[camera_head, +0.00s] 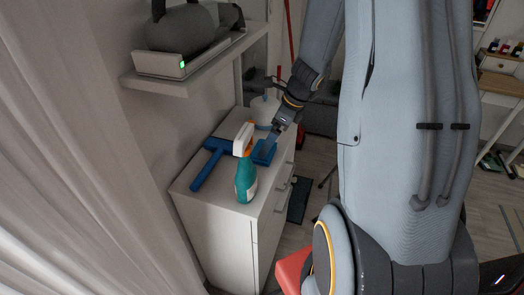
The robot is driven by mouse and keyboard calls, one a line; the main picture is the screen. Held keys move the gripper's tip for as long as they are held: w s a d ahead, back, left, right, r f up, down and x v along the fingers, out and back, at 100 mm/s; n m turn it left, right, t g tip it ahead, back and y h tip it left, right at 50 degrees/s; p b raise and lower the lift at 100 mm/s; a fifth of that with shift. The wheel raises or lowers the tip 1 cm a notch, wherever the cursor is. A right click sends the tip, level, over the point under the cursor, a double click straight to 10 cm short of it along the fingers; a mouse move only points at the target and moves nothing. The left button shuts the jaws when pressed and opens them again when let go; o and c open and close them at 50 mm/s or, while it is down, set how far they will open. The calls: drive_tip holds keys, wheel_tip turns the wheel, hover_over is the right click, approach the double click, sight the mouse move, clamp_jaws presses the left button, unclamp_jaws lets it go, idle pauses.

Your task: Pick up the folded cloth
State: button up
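The folded cloth appears to be the small blue flat piece (263,152) on top of the white cabinet, just right of the spray bottle. The bottle hides part of its left side. My gripper (272,137) comes down from the upper right, with its tip right at the cloth's upper edge. The fingers are small and dark here, and I cannot tell whether they touch the cloth or are open or shut.
A teal spray bottle (246,180) with a white and orange head stands close in front of the cloth. A blue squeegee (209,162) lies left on the cabinet (215,222). A whitish container (263,108) stands behind. A shelf (198,72) overhangs the back left.

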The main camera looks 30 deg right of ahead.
drive_tip(key=x, duration=0.5)
drive_tip(key=shift+s+p, duration=0.15)
drive_tip(key=shift+p, duration=0.15)
drive_tip(key=c, duration=1.1)
drive_tip(key=shift+r, duration=0.1)
wheel_tip(320, 180, up, 10)
drive_tip(key=shift+f, duration=0.1)
